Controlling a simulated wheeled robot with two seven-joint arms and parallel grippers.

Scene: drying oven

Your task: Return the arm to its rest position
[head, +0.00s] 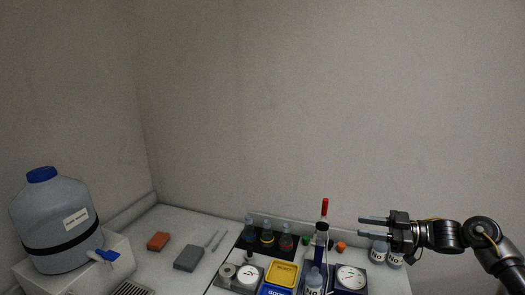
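My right arm comes in from the right edge in the head view. My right gripper (374,227) points left above the right part of the bench. Its two fingers are apart with nothing visible between them, so it is open. It hangs close to two white-labelled bottles (380,252), which it partly overlaps in the picture. I cannot tell whether it touches them. My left gripper and arm are not in view.
A large blue-capped water jug (60,225) stands at the left. An orange block (158,241) and a grey block (188,258) lie on the bench. Flasks stand on a black mat (247,242). A gauge device (350,277) and a yellow tray (283,273) sit in front.

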